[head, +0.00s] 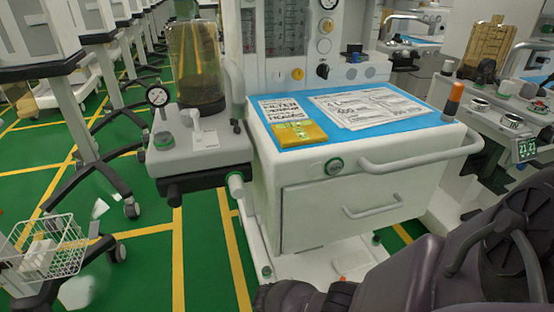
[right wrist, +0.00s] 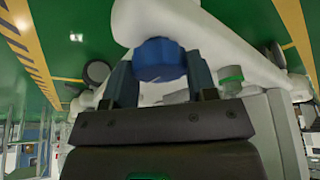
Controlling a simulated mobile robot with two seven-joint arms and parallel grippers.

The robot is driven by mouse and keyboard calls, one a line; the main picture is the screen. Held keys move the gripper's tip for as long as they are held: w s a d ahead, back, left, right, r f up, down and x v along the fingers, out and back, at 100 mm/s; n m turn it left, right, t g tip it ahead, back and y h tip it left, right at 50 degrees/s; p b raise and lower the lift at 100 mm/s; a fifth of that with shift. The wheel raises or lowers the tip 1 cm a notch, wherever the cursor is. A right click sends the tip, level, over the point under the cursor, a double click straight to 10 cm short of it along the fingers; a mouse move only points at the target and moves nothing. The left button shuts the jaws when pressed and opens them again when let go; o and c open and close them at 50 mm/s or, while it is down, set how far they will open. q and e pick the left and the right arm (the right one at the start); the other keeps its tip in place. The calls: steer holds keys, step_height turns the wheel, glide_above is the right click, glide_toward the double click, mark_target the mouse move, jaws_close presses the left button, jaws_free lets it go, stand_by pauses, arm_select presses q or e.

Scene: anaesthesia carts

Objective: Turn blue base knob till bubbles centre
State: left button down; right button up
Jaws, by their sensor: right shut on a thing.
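The blue base knob (right wrist: 160,58) shows in the right wrist view, against the white base of the cart. My right gripper (right wrist: 162,75) has its two fingers on either side of the knob and is shut on it. In the head view the knob is hidden low down behind my dark right arm. A yellow block (head: 299,134) with small greenish marks lies on the cart's blue top, and looks like the level. Its bubbles are too small to read. My left gripper is not in view.
The white cart (head: 345,210) has a drawer handle (head: 374,207) and a side rail (head: 425,152) facing me. Papers (head: 368,106) lie on its top. A gauge and canister (head: 195,65) stand at its left. A wire basket (head: 45,247) is at lower left. Green floor is open between.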

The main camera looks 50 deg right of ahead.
steer(key=shift+s+f, duration=0.1)
steer(key=shift+s, duration=0.05)
steer(key=o, duration=0.9)
steer(key=shift+w+a+r+p, duration=0.2)
steer(key=shift+r+p, duration=0.1)
steer(key=shift+r, duration=0.2)
arm_select(q)
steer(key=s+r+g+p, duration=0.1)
steer(key=p, duration=0.5)
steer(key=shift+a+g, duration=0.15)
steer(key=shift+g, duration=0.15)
arm_select(e)
steer(key=v, duration=1)
steer(key=shift+s, duration=0.15)
steer(key=shift+f, duration=0.1)
